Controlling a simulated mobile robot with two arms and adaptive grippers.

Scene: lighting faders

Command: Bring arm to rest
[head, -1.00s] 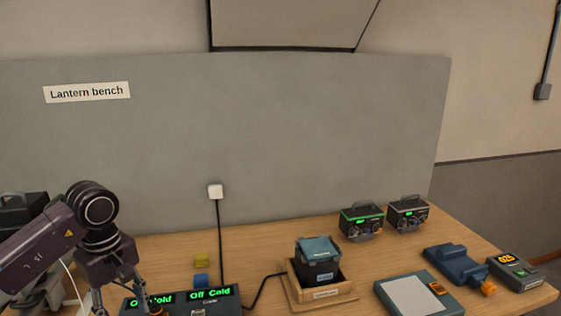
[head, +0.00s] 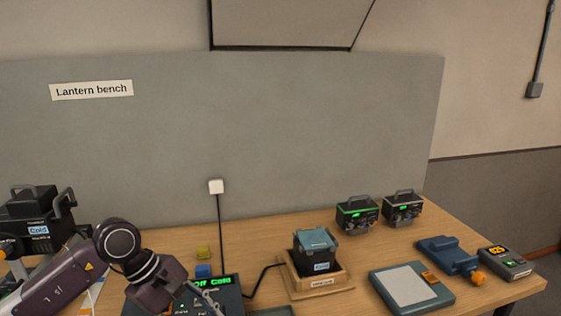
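My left arm comes in from the lower left. Its gripper (head: 212,296) is low over the dark fader console (head: 228,302); the fingers are thin and partly cut off by the lower edge, so their opening does not show. The arm hides the console's left part. One green display on it reads "Off Cold" (head: 213,282). My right gripper is not in view.
A black device labelled "Cold" (head: 38,230) stands at the left. A dark box with a blue top (head: 314,243) sits in a wooden tray (head: 320,289). Two lanterns (head: 357,214), a flat pad (head: 411,287), a blue tool (head: 446,253) and a meter (head: 506,261) stand right.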

